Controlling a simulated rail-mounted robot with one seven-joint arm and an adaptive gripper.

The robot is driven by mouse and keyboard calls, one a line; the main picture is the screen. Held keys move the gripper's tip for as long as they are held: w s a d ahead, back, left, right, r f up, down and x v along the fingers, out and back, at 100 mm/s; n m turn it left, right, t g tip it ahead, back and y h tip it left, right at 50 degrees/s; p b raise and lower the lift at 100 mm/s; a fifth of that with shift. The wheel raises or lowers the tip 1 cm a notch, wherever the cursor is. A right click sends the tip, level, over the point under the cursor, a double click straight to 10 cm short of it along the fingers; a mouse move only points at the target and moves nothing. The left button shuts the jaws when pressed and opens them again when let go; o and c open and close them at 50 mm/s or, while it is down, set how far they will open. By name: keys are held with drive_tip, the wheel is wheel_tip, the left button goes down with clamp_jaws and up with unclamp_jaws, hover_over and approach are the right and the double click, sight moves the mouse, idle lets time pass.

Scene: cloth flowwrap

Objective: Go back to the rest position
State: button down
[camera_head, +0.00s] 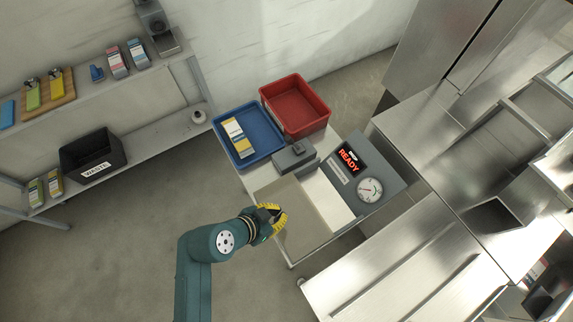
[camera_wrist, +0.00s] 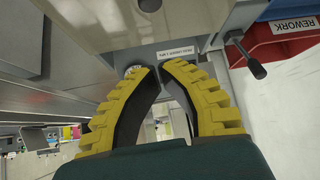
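My gripper (camera_head: 277,215) is at the front left corner of the wrapping station in the head view, beside the grey-beige plate (camera_head: 303,218). In the wrist view its two yellow ribbed fingers (camera_wrist: 160,68) curve towards each other. Their tips almost meet, and nothing is held between them. The machine's label and a dark-knobbed lever (camera_wrist: 245,55) are beyond the fingertips. The station's dark panel (camera_head: 351,160) reads READY, next to a round dial (camera_head: 369,189).
A blue tray (camera_head: 270,150) holding a yellow-and-white carton (camera_head: 237,137) and a red bin (camera_head: 322,106) stand behind the station. A black WASTE bin (camera_head: 112,147) is on the left shelving. Steel counters (camera_head: 400,265) bound the right. Open floor (camera_head: 120,260) is at left.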

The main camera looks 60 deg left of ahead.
drive_tip(key=shift+s+d+r, duration=0.1)
drive_tip(key=shift+s+r, duration=0.35)
drive_tip(key=shift+r, duration=0.05)
